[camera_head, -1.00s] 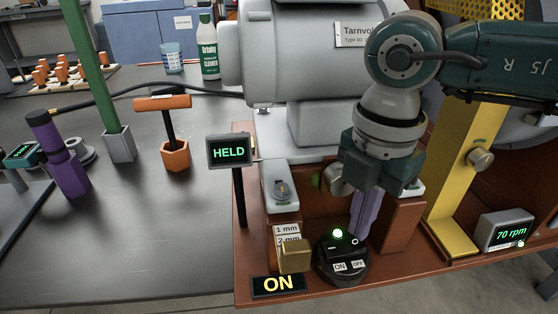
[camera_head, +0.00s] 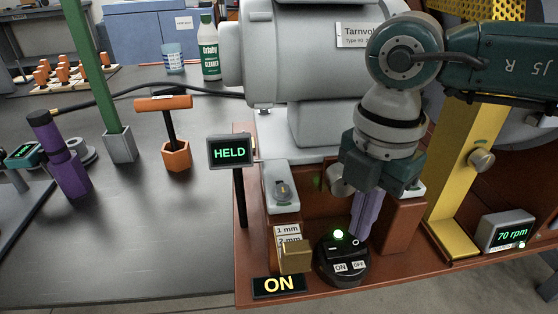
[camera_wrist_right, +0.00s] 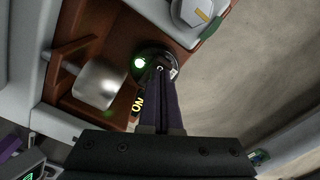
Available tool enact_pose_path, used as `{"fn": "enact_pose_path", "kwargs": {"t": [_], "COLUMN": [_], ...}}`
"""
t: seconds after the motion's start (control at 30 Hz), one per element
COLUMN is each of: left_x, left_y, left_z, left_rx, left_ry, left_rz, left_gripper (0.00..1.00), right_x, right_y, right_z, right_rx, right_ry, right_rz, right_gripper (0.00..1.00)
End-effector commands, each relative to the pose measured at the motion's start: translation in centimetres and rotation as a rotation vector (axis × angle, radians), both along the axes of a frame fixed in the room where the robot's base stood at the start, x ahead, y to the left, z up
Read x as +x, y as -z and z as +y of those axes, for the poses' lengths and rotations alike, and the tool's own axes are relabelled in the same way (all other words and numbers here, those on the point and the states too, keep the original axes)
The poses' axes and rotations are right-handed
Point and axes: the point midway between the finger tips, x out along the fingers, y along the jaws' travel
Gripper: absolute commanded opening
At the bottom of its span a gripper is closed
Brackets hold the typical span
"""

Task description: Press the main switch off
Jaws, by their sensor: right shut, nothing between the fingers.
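The main switch (camera_head: 343,264) is a round black base with a rocker on top, marked ON and OFF, at the front edge of the red-brown machine base. A green lamp on it is lit, and the sign (camera_head: 279,285) beside it reads ON. My right gripper (camera_head: 358,238) is shut and empty, its purple fingers pointing down at the O side of the rocker. In the right wrist view the fingertips (camera_wrist_right: 161,72) overlap the switch (camera_wrist_right: 150,57); I cannot tell whether they touch it. My left gripper is not in view.
A HELD display (camera_head: 231,152) stands on a post left of the switch. A brass block (camera_head: 295,257) sits close beside the switch. A yellow upright (camera_head: 452,190) and a 70 rpm display (camera_head: 508,231) stand to the right. The dark bench (camera_head: 120,245) is clear at its front.

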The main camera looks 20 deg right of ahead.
Motion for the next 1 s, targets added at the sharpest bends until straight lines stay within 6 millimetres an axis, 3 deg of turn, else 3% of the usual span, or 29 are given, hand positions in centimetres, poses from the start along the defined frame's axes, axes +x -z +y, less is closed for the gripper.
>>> {"fn": "enact_pose_path", "kwargs": {"t": [1.0], "left_x": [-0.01], "left_y": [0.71], "left_z": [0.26], "left_rx": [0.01], "left_ry": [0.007], "left_rz": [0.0], "left_gripper": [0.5], "right_x": [0.0], "right_y": [0.93], "right_z": [0.01], "right_rx": [0.0], "right_ry": [0.0], "right_rz": [0.0], "right_gripper": [0.0]}}
